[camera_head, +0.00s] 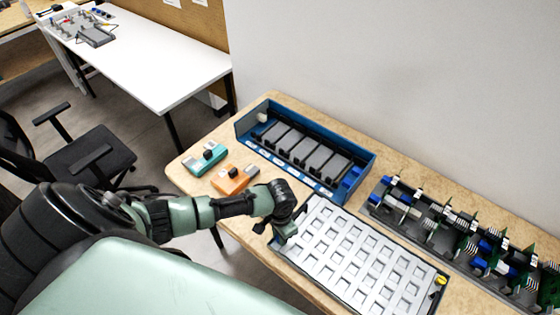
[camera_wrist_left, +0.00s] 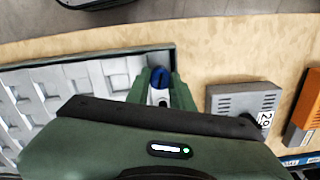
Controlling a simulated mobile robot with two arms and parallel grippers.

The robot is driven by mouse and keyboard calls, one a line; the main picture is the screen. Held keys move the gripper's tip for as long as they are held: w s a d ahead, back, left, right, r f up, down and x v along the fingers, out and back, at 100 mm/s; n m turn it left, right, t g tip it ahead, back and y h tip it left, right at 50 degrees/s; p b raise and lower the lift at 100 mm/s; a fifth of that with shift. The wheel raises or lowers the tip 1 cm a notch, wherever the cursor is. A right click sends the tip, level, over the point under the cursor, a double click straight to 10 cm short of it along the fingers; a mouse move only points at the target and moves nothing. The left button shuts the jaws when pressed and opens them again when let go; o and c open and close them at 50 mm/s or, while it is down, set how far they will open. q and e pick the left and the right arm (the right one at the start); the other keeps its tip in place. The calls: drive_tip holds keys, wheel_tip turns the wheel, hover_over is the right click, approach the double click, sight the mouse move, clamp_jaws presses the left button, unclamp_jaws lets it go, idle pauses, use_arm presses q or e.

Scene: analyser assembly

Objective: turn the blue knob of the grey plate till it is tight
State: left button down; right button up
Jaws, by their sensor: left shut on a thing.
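The grey plate (camera_head: 352,252) with rows of square pockets lies in a dark frame on the wooden bench; it also shows at the left of the wrist view (camera_wrist_left: 88,78). The blue knob (camera_wrist_left: 158,76) sits at a corner of the plate, between the two green fingers of my left gripper (camera_wrist_left: 160,92). The left gripper (camera_head: 284,233) is shut on the knob at the plate's near left corner. In the head view the gripper hides the knob. My right gripper is in neither view.
A yellow knob (camera_head: 440,281) is at the plate's far right corner. A blue tray (camera_head: 243,131) with dark modules stands behind. Teal (camera_head: 205,158) and orange (camera_head: 234,180) modules lie left. A grey module (camera_wrist_left: 240,99) is beside the gripper. Circuit boards (camera_head: 470,240) stand at right.

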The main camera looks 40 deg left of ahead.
use_arm(q)
drive_tip(key=m, duration=0.7)
drive_tip(key=shift+w+r, duration=0.1)
drive_tip(key=m, duration=0.6)
drive_tip(key=shift+m, duration=0.4)
drive_tip(key=m+b, duration=0.1)
drive_tip(key=m, duration=0.5)
drive_tip(key=shift+w, duration=0.1)
drive_tip(key=m, duration=0.4)
drive_tip(key=shift+b, duration=0.4)
drive_tip(key=m+b, duration=0.1)
drive_tip(key=m, duration=0.2)
drive_tip(key=shift+w+a+m, duration=0.1)
drive_tip(key=shift+m, duration=0.2)
drive_tip(key=m+b, duration=0.1)
drive_tip(key=m, duration=0.4)
drive_tip(key=m+b, duration=0.1)
drive_tip(key=m, duration=0.4)
drive_tip(key=m+b, duration=0.3)
drive_tip(key=m, duration=0.1)
drive_tip(key=shift+m+b, duration=0.6)
drive_tip(key=shift+m, duration=1.1)
